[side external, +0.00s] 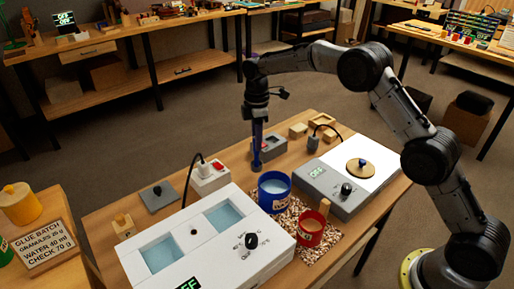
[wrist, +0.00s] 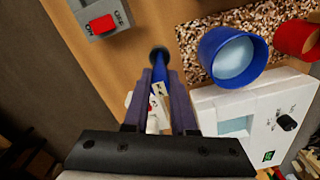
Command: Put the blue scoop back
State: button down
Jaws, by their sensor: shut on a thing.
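In the side external view my gripper (side external: 257,112) points down above the middle of the bench. It is shut on the blue scoop (side external: 257,150), which hangs below the fingers. The scoop also shows between the fingers in the wrist view (wrist: 160,72), its dark round end away from me. A blue tub (side external: 274,204) with pale blue contents stands just right of and nearer than the scoop, and shows in the wrist view (wrist: 208,53). A red tub (side external: 311,238) with a wooden piece at its rim stands beside it. I cannot tell whether the scoop's tip touches the bench.
Both tubs stand on a speckled mat (side external: 291,215). A white unit (side external: 206,247) with two pale blue wells is in front, and a grey-and-white unit (side external: 347,188) is right. Grey box with red switch (side external: 270,148) is behind the scoop; white switch box (side external: 209,179) is left.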

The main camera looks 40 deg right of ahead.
aim_at(257, 163)
jog(key=shift+f, duration=1.55)
jog(key=shift+f, duration=0.15)
jog(key=c, duration=0.7)
grip_release()
notch_tip(257, 163, up, 13)
jog(key=shift+f, duration=0.2)
jog(key=s+d+r+m+t, duration=0.15)
jog(key=s+r+m, duration=0.35)
jog(key=s, duration=0.5)
jog(key=s+d+r+m+t, duration=0.1)
jog(key=s+r+m+t, duration=0.1)
jog(key=s+r, duration=0.7)
jog(key=s+f+m, duration=0.2)
jog(key=s, duration=0.5)
jog(key=s+f+m+t, duration=0.1)
jog(key=s+f+m, duration=0.1)
jog(key=s, duration=0.5)
jog(key=s+f+m+t, duration=0.1)
jog(key=s+f+m, duration=0.1)
jog(key=s+f, duration=0.2)
jog(key=shift+s+d+f+m, duration=0.1)
jog(key=shift+s+m, duration=0.05)
jog(key=shift+s, duration=0.75)
jog(key=shift+s+d+f+m, duration=0.1)
jog(key=shift+s+m, duration=0.05)
jog(key=shift+s, duration=0.75)
